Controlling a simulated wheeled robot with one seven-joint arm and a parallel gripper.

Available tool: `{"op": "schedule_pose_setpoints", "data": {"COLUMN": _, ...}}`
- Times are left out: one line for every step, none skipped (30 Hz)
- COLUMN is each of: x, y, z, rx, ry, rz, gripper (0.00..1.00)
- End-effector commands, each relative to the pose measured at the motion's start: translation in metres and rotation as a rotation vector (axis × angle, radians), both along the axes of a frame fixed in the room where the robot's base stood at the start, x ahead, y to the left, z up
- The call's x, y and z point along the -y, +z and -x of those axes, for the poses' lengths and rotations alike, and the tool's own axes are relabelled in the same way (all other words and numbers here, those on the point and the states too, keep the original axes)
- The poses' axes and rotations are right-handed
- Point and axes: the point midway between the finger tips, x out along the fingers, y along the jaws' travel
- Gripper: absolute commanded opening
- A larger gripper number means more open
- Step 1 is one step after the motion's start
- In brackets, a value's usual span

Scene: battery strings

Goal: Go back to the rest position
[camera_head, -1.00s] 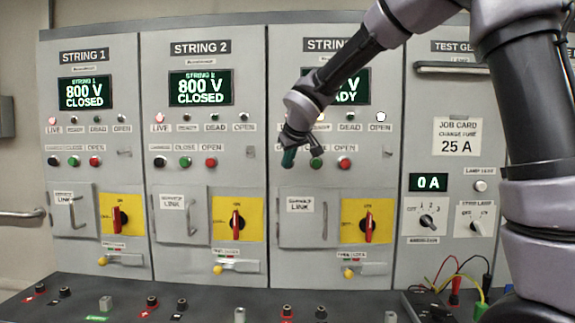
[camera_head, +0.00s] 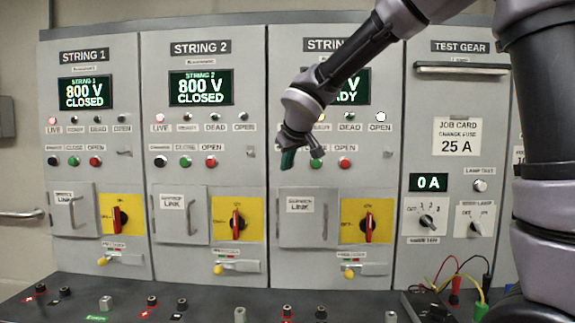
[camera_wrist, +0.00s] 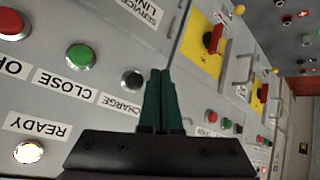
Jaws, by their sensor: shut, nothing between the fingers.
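My gripper (camera_head: 286,159) is in front of the String 3 panel (camera_head: 312,262), at the height of its push-button row, and hides the leftmost button there. In the wrist view its two dark green fingers (camera_wrist: 160,100) are together with nothing between them. The wrist view shows a black button (camera_wrist: 132,78) near the fingertips, marked CHARGE, with a green CLOSE button (camera_wrist: 79,56) and a red button (camera_wrist: 12,22) beyond it. A lamp marked READY (camera_wrist: 28,152) is lit. My arm covers part of the String 3 display (camera_head: 352,87). I cannot tell whether the fingers touch the panel.
String 1 (camera_head: 88,92) and String 2 (camera_head: 201,87) displays read 800 V CLOSED. Yellow plates with red handles (camera_head: 368,223) stand below. Test gear with a job card (camera_head: 459,137) is at right. A dark bench (camera_head: 200,288) with terminals and coloured leads (camera_head: 470,283) runs along the front.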

Motion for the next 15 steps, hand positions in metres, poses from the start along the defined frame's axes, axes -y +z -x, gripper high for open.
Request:
{"op": "schedule_pose_setpoints", "data": {"x": 0.0, "y": 0.0, "z": 0.0, "rx": 0.0, "ry": 0.0, "rz": 0.0, "gripper": 0.0}}
{"op": "schedule_pose_setpoints", "data": {"x": 0.0, "y": 0.0, "z": 0.0, "rx": 0.0, "ry": 0.0, "rz": 0.0, "gripper": 0.0}}
{"op": "schedule_pose_setpoints", "data": {"x": 0.002, "y": 0.001, "z": 0.0, "rx": 0.0, "ry": -0.004, "rz": -0.001, "gripper": 0.0}}
{"op": "schedule_pose_setpoints", "data": {"x": 0.005, "y": 0.002, "z": 0.0, "rx": -0.002, "ry": -0.01, "rz": -0.002, "gripper": 0.0}}
{"op": "schedule_pose_setpoints", "data": {"x": 0.01, "y": 0.003, "z": 0.001, "rx": -0.004, "ry": -0.021, "rz": -0.005, "gripper": 0.0}}
{"op": "schedule_pose_setpoints", "data": {"x": 0.021, "y": 0.006, "z": 0.003, "rx": -0.009, "ry": -0.043, "rz": -0.012, "gripper": 0.0}}
{"op": "schedule_pose_setpoints", "data": {"x": 0.032, "y": 0.009, "z": 0.005, "rx": -0.014, "ry": -0.065, "rz": -0.018, "gripper": 0.0}}
{"op": "schedule_pose_setpoints", "data": {"x": 0.046, "y": 0.011, "z": 0.008, "rx": -0.024, "ry": -0.093, "rz": -0.026, "gripper": 0.0}}
{"op": "schedule_pose_setpoints", "data": {"x": 0.067, "y": 0.016, "z": 0.014, "rx": -0.037, "ry": -0.138, "rz": -0.042, "gripper": 0.0}}
{"op": "schedule_pose_setpoints", "data": {"x": 0.086, "y": 0.019, "z": 0.02, "rx": -0.05, "ry": -0.179, "rz": -0.055, "gripper": 0.0}}
{"op": "schedule_pose_setpoints", "data": {"x": 0.106, "y": 0.022, "z": 0.029, "rx": -0.064, "ry": -0.221, "rz": -0.072, "gripper": 0.0}}
{"op": "schedule_pose_setpoints", "data": {"x": 0.133, "y": 0.025, "z": 0.042, "rx": -0.087, "ry": -0.281, "rz": -0.098, "gripper": 0.0}}
{"op": "schedule_pose_setpoints", "data": {"x": 0.152, "y": 0.026, "z": 0.053, "rx": -0.106, "ry": -0.326, "rz": -0.121, "gripper": 0.0}}
{"op": "schedule_pose_setpoints", "data": {"x": 0.169, "y": 0.027, "z": 0.065, "rx": -0.124, "ry": -0.368, "rz": -0.143, "gripper": 0.0}}
{"op": "schedule_pose_setpoints", "data": {"x": 0.19, "y": 0.027, "z": 0.082, "rx": -0.149, "ry": -0.421, "rz": -0.176, "gripper": 0.0}}
